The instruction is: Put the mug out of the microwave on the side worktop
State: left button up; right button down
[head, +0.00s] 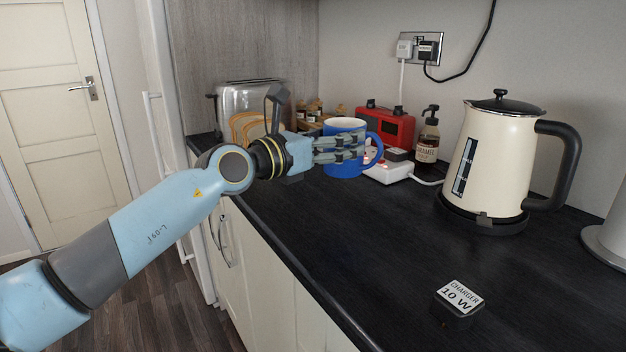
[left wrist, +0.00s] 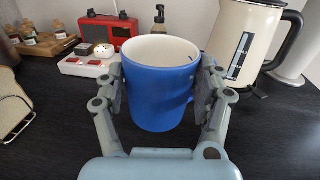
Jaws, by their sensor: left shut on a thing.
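The blue mug (head: 343,128) with a white inside is upright at the dark side worktop (head: 330,222), in front of the red radio. My left gripper (head: 350,150) reaches it from the left and is shut on its body. In the left wrist view the mug (left wrist: 158,88) sits between the two fingers of my left gripper (left wrist: 162,95). Its base is at or just above the worktop; I cannot tell which. The blue handle (head: 374,148) points right in the head view. The microwave is not in view. My right gripper is not in view.
A cream kettle (head: 497,150) stands right of the mug. A syrup bottle (head: 428,138), a red radio (head: 388,126) and a white power strip (head: 390,173) are close behind. A toaster (head: 248,100) is at the left. A charger block (head: 460,297) lies in front; the worktop between is clear.

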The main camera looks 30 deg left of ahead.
pick_arm(q)
jog(key=a+f+b, duration=0.4)
jog(key=f+b, duration=0.1)
jog(key=a+f+b, duration=0.2)
jog(key=f, duration=0.1)
jog(key=shift+s+a, duration=0.1)
jog(key=shift+r, duration=0.15)
jog(key=o, duration=1.6)
